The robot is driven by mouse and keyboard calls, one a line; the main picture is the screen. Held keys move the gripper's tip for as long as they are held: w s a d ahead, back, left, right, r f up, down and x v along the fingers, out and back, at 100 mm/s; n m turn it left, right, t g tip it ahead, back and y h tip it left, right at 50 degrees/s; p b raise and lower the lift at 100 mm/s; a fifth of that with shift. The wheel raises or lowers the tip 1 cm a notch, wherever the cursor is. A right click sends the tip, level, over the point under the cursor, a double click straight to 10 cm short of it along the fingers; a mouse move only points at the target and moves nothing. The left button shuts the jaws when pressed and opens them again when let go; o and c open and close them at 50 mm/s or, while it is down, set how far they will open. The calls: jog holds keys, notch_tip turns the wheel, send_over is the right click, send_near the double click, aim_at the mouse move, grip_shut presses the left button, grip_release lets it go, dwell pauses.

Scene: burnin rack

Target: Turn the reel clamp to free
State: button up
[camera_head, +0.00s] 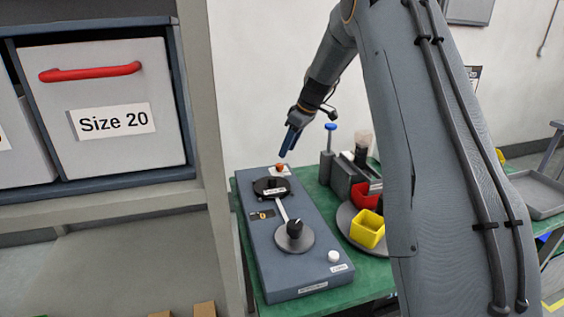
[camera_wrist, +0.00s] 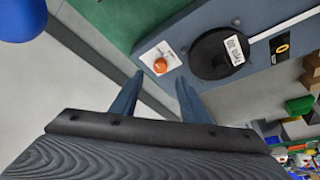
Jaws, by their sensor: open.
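A blue-grey machine box (camera_head: 302,262) lies on a green bench top. At its far end an orange knob (camera_head: 280,167) sits on a small white plate; it also shows in the wrist view (camera_wrist: 160,66). Beside it is a black disc (camera_head: 264,189) with a white label, also in the wrist view (camera_wrist: 207,62). A light bar runs from the disc to a grey disc with a black knob (camera_head: 295,228). No label legibly names the reel clamp. My gripper (camera_head: 288,143) is open and empty above the far end, its blue fingers (camera_wrist: 157,92) near the orange knob in the wrist view, apparently apart from it.
A yellow bin (camera_head: 367,228) and a red bin (camera_head: 364,195) stand on a round tray right of the box. A blue-topped tool (camera_head: 329,140) stands behind them. A shelf with a "Size 20" drawer (camera_head: 107,110) rises close on the left. The green bench (camera_head: 377,279) shows little bare room.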

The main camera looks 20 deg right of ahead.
aim_at(280, 165)
jog(key=shift+p+x, duration=1)
jog(key=shift+x, duration=2.45)
jog(key=c, duration=1)
